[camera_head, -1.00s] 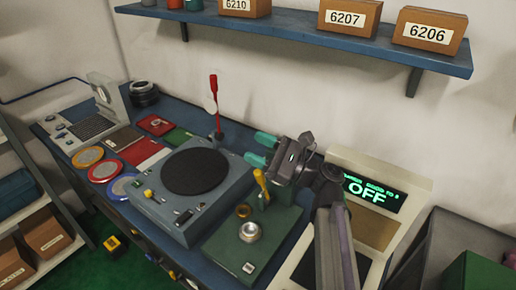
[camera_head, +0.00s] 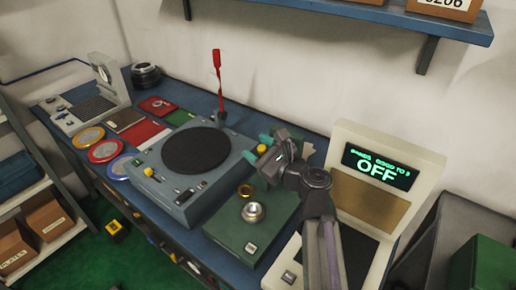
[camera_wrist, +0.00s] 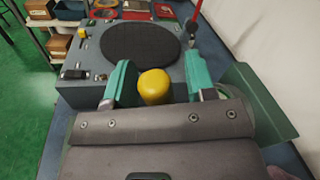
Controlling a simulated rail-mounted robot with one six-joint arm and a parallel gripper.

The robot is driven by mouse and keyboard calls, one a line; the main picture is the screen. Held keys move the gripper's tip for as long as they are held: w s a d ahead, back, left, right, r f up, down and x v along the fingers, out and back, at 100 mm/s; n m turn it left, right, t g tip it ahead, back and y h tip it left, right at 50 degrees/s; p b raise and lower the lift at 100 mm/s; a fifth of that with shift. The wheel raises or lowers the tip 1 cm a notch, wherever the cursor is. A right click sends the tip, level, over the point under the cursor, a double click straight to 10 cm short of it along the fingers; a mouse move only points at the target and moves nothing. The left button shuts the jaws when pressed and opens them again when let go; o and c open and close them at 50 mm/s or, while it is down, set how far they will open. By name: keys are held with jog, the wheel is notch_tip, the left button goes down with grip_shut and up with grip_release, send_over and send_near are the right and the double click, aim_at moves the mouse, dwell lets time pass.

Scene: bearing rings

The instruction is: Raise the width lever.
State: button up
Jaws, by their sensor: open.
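A lever with a yellow knob (camera_head: 262,149) stands on the green gauge fixture (camera_head: 226,226); no label shows which lever is the width lever. In the wrist view the yellow knob (camera_wrist: 154,86) sits between the two teal fingers of my gripper (camera_wrist: 159,80), with a gap on the right side. My gripper (camera_head: 257,148) is open around the knob in the head view. The lever's shaft is mostly hidden in both views.
A grey station with a round black plate (camera_head: 196,151) stands left of the fixture, with an upright red lever (camera_head: 217,80) behind it. A display console (camera_head: 376,168) reading OFF stands close on the right. A shelf (camera_head: 370,14) overhangs the back wall.

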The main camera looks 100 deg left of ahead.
jog(key=shift+c, duration=0.3)
grip_shut()
dwell(0.3)
